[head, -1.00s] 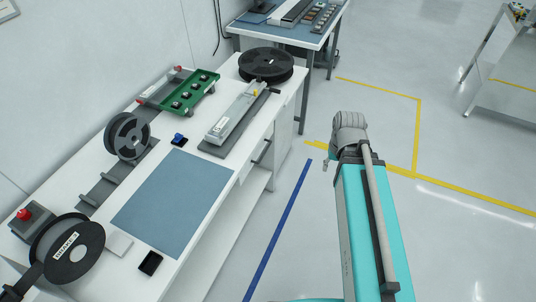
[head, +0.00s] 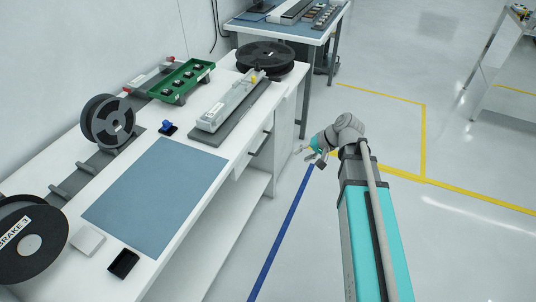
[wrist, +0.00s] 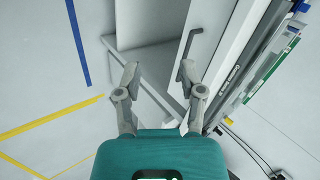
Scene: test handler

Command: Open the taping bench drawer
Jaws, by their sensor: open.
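The white taping bench (head: 215,215) runs along the left of the head view. Its drawer front (head: 238,170) is under the bench top, with a dark bar handle (head: 260,145) on it. The drawer looks closed. My gripper (head: 309,155) is over the floor to the right of the handle, clear of the bench. In the wrist view my gripper (wrist: 158,70) is open and empty, its two fingers spread. The dark handle (wrist: 194,42) shows just beyond the right fingertip, apart from it.
The bench top carries a blue mat (head: 155,190), a green tray (head: 181,82), a grey taping fixture (head: 235,105) and several black reels. Another bench (head: 285,30) stands behind. Open floor with blue and yellow lines lies to the right.

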